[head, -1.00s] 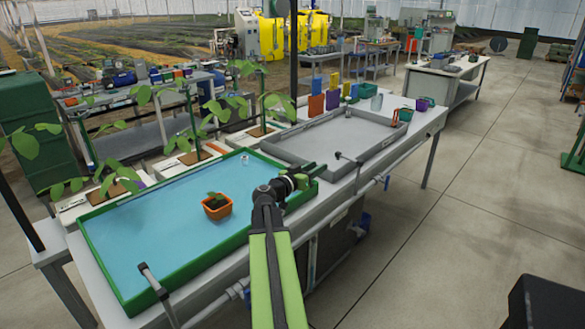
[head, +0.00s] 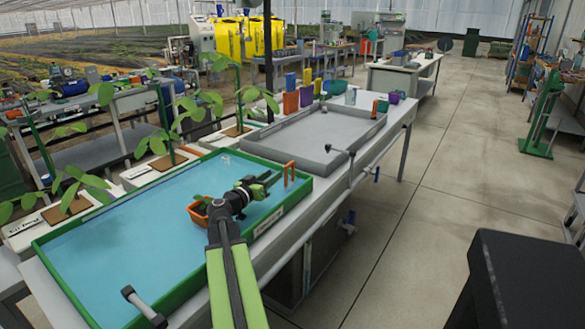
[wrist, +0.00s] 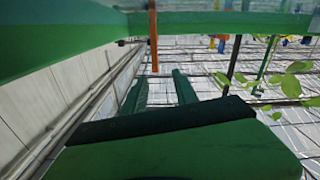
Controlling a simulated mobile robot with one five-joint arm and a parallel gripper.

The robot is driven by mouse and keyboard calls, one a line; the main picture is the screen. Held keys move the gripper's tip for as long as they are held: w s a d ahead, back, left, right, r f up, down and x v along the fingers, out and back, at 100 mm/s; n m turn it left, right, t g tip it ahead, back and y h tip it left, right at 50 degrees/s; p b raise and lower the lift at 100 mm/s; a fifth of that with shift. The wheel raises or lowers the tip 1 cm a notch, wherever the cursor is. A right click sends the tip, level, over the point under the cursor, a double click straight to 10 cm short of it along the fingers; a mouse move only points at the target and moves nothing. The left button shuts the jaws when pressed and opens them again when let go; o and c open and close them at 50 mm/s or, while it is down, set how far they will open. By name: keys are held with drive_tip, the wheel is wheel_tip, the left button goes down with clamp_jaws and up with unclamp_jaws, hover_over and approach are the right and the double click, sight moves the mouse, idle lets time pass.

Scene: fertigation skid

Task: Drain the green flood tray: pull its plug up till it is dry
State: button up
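The green flood tray (head: 160,302) holds a sheet of blue water. An orange hoop-shaped handle (head: 289,172), likely the plug's, stands upright at its right end. In the wrist view an orange upright bar (wrist: 153,38), apparently the same handle, shows beyond my fingers. My gripper (head: 272,180) is over the right part of the tray, left of the handle and apart from it. Its two green fingers (wrist: 160,92) are spread with nothing between them. The plug's lower part is not visible.
An orange pot (head: 197,213) with a seedling sits in the water, partly behind my gripper. A grey tray (head: 300,152) adjoins the far right end. Potted plants (head: 160,160) line the back edge.

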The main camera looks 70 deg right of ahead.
sight(291, 163)
drive_tip(key=x, duration=0.8)
drive_tip(key=s+x, duration=0.1)
drive_tip(key=x, duration=0.3)
drive_tip(key=shift+d, duration=0.2)
clamp_jaws()
idle(0.9)
